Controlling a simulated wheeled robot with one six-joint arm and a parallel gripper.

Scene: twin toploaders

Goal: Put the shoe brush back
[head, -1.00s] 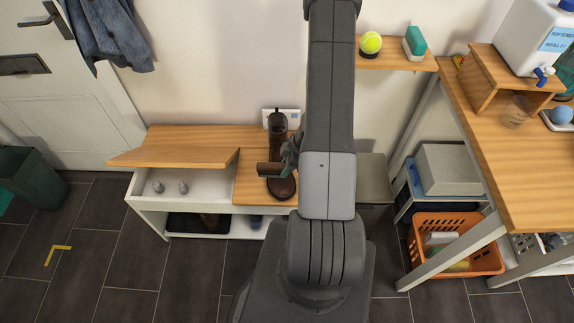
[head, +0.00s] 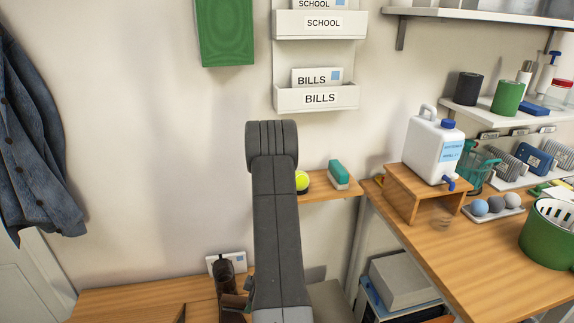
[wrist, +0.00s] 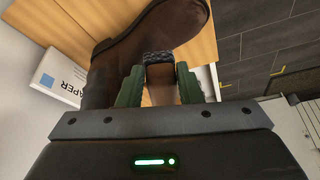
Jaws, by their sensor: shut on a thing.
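My gripper (wrist: 158,88) is shut on the shoe brush (wrist: 160,85), which shows a dark bristled top edge and a wooden body between the green fingers. In the head view the brush (head: 235,302) is a small brown block at the lower edge, partly hidden by my arm. A brown boot (head: 224,270) stands upright on the wooden bench (head: 200,286), right behind the brush; it also fills the upper left of the wrist view (wrist: 105,75). I cannot tell whether brush and boot touch.
A raised bench lid (head: 135,313) shows at lower left. A white paper box (head: 240,259) stands behind the boot. A wooden worktable (head: 480,260) stands at right.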

